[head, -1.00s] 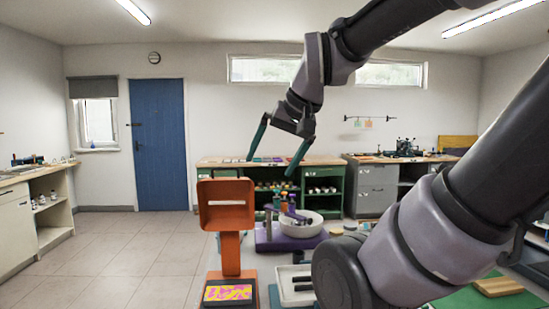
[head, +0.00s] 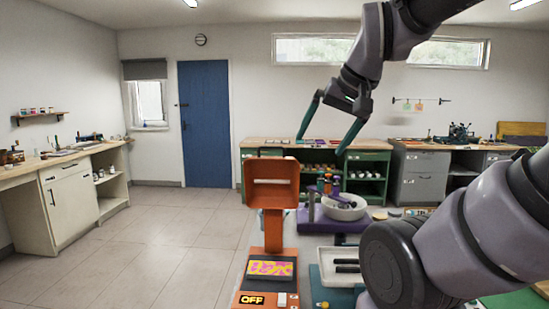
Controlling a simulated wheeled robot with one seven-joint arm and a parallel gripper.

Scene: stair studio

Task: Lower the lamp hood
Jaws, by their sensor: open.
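The orange lamp hood (head: 272,162) is a box-shaped head with an open front, raised on an orange post (head: 273,230). The post stands on an orange base (head: 250,288) that carries a pink and yellow patterned panel (head: 271,268) and a sign reading OFF. My gripper (head: 321,146) is open and empty, with its two green fingers spread and pointing down. In the picture it is above and to the right of the hood, apart from it. How far it is in depth from the hood is hard to tell.
Right of the lamp stand a white bowl (head: 343,208) with tools and a white tray (head: 338,262) with dark items. Green cabinets (head: 370,175) line the back wall beside a blue door (head: 204,125). The tiled floor (head: 150,235) at left is clear.

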